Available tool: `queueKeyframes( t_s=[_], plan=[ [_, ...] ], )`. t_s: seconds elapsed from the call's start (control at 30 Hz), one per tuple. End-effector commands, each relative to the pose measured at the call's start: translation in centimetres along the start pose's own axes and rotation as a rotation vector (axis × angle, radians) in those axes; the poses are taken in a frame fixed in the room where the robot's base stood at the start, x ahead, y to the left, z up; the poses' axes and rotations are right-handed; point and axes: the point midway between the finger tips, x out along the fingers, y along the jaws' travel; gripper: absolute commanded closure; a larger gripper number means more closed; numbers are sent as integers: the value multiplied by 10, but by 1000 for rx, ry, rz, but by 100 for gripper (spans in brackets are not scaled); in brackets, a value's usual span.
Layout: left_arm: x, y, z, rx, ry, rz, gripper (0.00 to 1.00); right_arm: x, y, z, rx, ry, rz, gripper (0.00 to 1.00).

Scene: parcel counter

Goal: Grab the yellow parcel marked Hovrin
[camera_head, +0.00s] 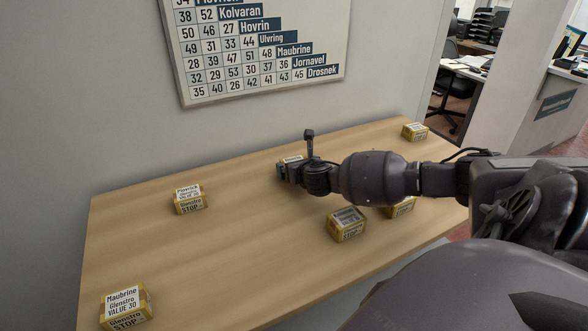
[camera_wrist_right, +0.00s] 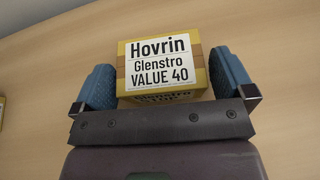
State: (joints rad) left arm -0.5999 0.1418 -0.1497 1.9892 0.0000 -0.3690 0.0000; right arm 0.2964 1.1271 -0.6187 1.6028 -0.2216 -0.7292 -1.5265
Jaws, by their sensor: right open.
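The yellow parcel marked Hovrin (camera_wrist_right: 163,68) is in the right wrist view, with a white label reading Hovrin, Glenstro, VALUE 40. My right gripper (camera_wrist_right: 164,72) is open, with one blue finger on each side of the parcel. In the head view only a sliver of this parcel (camera_head: 292,158) shows behind my right gripper (camera_head: 283,171). My left gripper is not in view.
Other yellow parcels stand on the wooden counter (camera_head: 250,230): one marked Mavrick or similar (camera_head: 189,200), one marked Maubrine (camera_head: 126,307), two near my forearm (camera_head: 347,224) (camera_head: 400,207), and one at the far right (camera_head: 414,131). A wall chart (camera_head: 260,50) hangs behind.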

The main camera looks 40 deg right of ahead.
Motion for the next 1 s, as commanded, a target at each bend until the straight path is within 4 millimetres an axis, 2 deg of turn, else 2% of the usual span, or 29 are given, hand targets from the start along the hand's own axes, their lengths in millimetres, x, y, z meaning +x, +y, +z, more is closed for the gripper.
queueKeyframes(
  t_s=[0.23, 0.53, 0.8, 1.0],
  plan=[
    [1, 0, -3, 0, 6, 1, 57, 1, 0, 0, 0, 0, 1, 0],
    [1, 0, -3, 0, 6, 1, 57, 1, 0, 1, 0, -1, 1, 43],
    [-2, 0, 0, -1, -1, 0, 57, 0, 0, 3, 0, -2, 1, 43],
    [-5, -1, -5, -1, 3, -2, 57, -9, 0, 27, 0, -6, 3, 43]
  ],
)
